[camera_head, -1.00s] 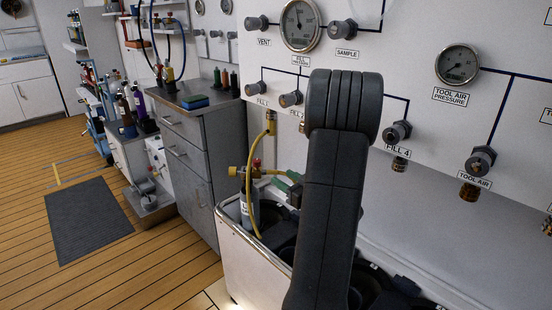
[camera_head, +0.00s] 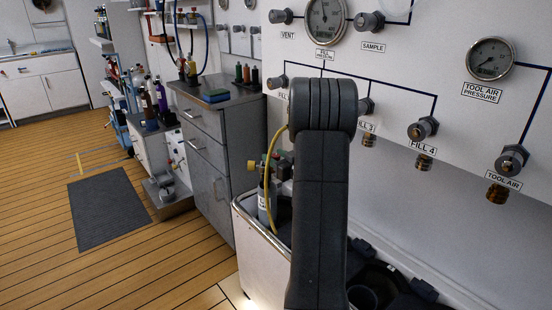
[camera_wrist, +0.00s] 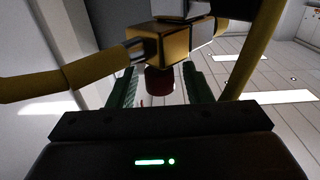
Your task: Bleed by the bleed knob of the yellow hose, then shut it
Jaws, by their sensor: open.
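In the wrist view a brass block (camera_wrist: 160,46) carries a dark red knob (camera_wrist: 159,81) on its underside, which looks like the bleed knob. My gripper (camera_wrist: 161,88) is open, with its green fingers either side of the knob. I cannot tell whether they touch it. The yellow hose (camera_wrist: 70,75) runs into the block from the left, and yellow hose also passes on the right. In the head view the yellow hose (camera_head: 273,190) hangs down beside a grey cylinder (camera_head: 263,200). My dark arm hides most of the gripper and fitting there.
The white panel (camera_head: 400,110) with gauges and valve knobs stands behind. A white-sided tub (camera_head: 262,262) holds the cylinder and dark round holders. A grey cabinet (camera_head: 208,170) stands to the left. The wooden floor (camera_head: 150,265) at front left is clear.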

